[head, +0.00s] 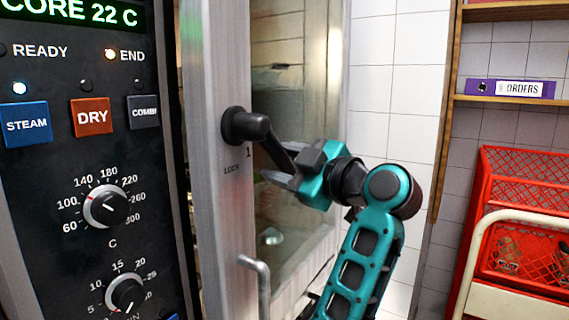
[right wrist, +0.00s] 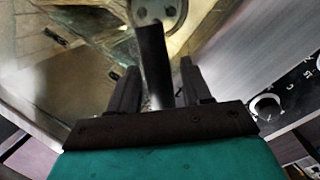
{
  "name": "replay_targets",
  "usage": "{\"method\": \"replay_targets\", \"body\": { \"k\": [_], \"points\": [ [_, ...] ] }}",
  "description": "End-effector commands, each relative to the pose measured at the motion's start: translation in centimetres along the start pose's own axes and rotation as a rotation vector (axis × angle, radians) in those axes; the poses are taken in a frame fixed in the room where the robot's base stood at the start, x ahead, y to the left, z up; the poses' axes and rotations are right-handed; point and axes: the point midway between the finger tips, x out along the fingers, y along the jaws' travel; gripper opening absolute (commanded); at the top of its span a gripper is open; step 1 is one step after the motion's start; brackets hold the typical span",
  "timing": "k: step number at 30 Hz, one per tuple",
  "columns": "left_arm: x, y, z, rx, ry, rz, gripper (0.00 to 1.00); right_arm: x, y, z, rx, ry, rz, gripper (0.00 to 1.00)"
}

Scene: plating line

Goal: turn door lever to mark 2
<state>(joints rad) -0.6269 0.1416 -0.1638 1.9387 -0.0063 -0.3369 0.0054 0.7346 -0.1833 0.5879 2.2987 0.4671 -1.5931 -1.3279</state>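The black door lever (head: 278,150) sits on a round hub on the steel door frame and points down to the right. The marks "1" and "LOCK" show beside the hub; I see no mark 2. My right gripper (head: 296,170) is at the lever's outer end, its fingers on either side of it. In the right wrist view the lever (right wrist: 154,62) lies between the fingers of my right gripper (right wrist: 158,82), with narrow gaps on both sides, so the gripper looks open around it. My left gripper is not in view.
A control panel (head: 65,175) with knobs and buttons stands left of the glass door (head: 290,85). A bent grey bar (head: 262,285) is low on the door. Red crates (head: 520,190) and a pale rail (head: 480,245) are at the right, below a shelf with an "ORDERS" binder (head: 515,88).

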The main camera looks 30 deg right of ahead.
Motion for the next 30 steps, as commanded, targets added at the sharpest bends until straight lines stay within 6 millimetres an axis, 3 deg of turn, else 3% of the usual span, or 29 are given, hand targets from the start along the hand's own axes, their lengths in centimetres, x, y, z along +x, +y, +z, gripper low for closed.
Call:
{"method": "replay_targets", "body": {
  "k": [15,30],
  "points": [
    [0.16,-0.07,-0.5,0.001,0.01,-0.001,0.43,-0.04,0.02,-0.01,0.0,0.0,0.0,0.0],
    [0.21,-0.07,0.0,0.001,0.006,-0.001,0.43,0.66,0.24,0.19,-0.021,0.002,0.003,0.0]
  ]
}}
